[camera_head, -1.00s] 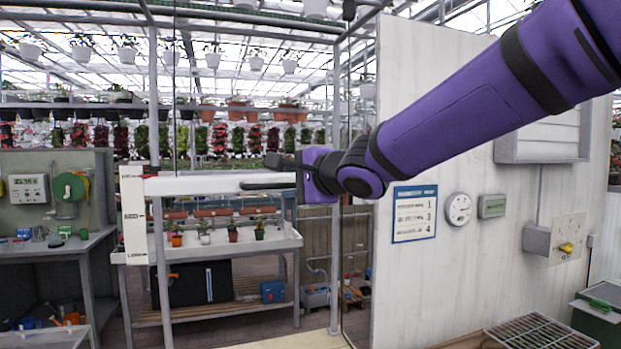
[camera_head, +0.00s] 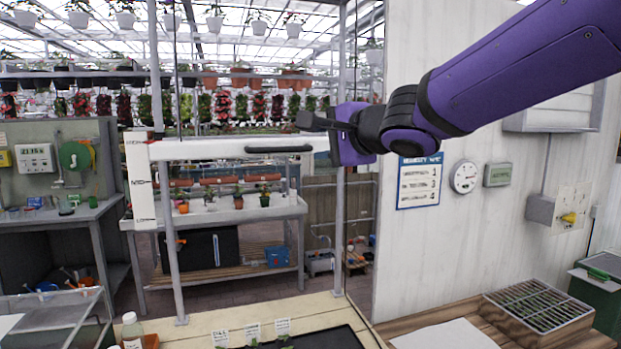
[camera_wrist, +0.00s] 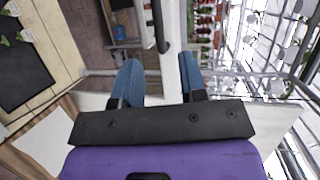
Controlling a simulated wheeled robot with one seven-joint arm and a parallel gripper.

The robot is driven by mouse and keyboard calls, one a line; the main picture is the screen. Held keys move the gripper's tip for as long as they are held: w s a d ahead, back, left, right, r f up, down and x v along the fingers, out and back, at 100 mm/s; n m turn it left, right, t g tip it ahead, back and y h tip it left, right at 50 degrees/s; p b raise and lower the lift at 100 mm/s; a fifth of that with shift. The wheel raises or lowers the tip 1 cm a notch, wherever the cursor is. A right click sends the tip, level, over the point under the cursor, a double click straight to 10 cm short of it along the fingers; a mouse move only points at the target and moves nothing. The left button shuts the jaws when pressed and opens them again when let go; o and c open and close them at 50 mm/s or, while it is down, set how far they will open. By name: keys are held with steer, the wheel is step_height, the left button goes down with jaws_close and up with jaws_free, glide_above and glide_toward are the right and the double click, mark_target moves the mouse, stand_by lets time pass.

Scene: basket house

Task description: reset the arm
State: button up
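My purple arm reaches in from the upper right in the head view. My gripper (camera_head: 308,121) points left, raised in the air just above the right end of a dark handle (camera_head: 279,149) on a white sliding bar (camera_head: 215,150). In the wrist view my gripper (camera_wrist: 160,60) has its two blue-grey fingers spread apart with nothing held between them. The white bar (camera_wrist: 173,75) and the dark handle (camera_wrist: 157,25) show beyond the gap. I cannot tell the exact distance between the fingers and the bar.
A white wall panel with a notice (camera_head: 419,182) stands right of the gripper. A slim metal post (camera_head: 339,225) rises beside it. Below are a wooden table with a dark tray (camera_head: 330,341), a bottle (camera_head: 132,331) and a wire rack (camera_head: 540,305). Plant shelves stand behind.

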steer(key=s+d+f+n+h, duration=0.1)
steer(key=s+d+f+h, duration=0.15)
steer(key=d, duration=0.45)
steer(key=s+d+f+n+g+h, duration=0.1)
steer(key=s+d+h, duration=0.3)
steer(key=d, duration=0.3)
steer(key=s+d+f+n+h, duration=0.2)
steer(key=s+d+h, duration=0.15)
steer(key=d, duration=0.25)
steer(key=s+d+f+n+g, duration=0.3)
steer(key=s+f, duration=0.1)
steer(key=s, duration=0.4)
steer(key=s+d+f+n+g, duration=0.3)
steer(key=s+f+n, duration=0.1)
steer(key=s, duration=0.4)
steer(key=shift+s+f+g+y, duration=0.15)
steer(key=shift+f+g+y, duration=0.2)
steer(key=shift+f, duration=0.45)
